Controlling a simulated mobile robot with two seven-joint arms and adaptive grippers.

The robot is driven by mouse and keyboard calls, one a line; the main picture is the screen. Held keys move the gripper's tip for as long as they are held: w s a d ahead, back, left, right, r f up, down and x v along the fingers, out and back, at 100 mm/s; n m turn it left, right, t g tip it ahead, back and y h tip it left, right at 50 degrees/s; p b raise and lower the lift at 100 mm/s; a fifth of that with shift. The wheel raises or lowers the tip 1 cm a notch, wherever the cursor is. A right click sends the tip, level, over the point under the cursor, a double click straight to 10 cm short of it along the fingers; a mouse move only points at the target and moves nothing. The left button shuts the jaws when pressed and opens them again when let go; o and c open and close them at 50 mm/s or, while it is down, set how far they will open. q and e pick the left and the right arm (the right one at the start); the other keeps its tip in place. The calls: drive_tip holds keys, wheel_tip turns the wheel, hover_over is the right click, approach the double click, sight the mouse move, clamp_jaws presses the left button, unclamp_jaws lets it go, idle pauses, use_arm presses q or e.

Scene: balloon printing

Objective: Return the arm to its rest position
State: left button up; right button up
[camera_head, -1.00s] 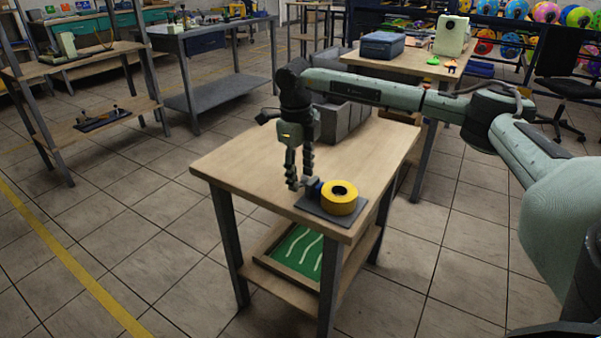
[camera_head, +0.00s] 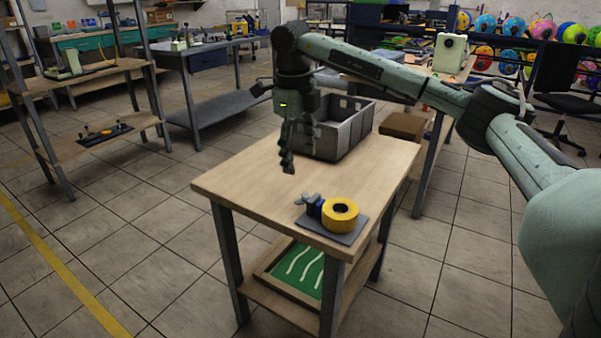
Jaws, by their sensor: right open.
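My right arm (camera_head: 410,85) comes in from the right and reaches over the wooden table (camera_head: 240,182). My right gripper (camera_head: 289,168) points down above the table, in front of the grey crate. It is open and empty, and apart from the device below it. My left gripper is not in view.
A yellow ring-shaped device (camera_head: 341,216) with a dark valve part sits on a grey plate at the table's front right corner. A grey crate (camera_head: 345,134) stands at the table's back. A green board (camera_head: 302,268) lies on the lower shelf. The table's left part is clear.

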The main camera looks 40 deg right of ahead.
drive_tip(key=shift+a+r, duration=0.1)
drive_tip(key=shift+r, duration=0.8)
